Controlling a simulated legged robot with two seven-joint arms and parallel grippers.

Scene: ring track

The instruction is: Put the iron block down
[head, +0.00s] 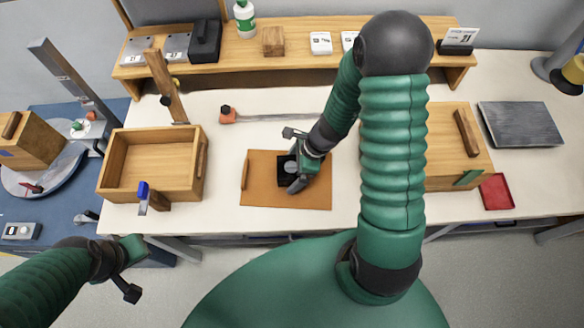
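The iron block (284,170) seems to be the dark, square-edged piece with a greyish patch over the brown mat (258,199) in the middle of the bench. My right gripper (292,170) reaches down over it, with its dark fingers at the block, and seems shut on it. The gripper hides the block's right side, and I cannot tell whether its underside touches the mat. My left gripper (131,270) hangs in front of the bench at lower left, away from the block.
An open wooden tray (112,165) stands left of the mat. A wooden box (450,181), a red tray (496,192) and a grey plate (520,125) are to the right. A shelf (340,61) with several items runs along the back. An orange-ended bar (228,115) lies behind the mat.

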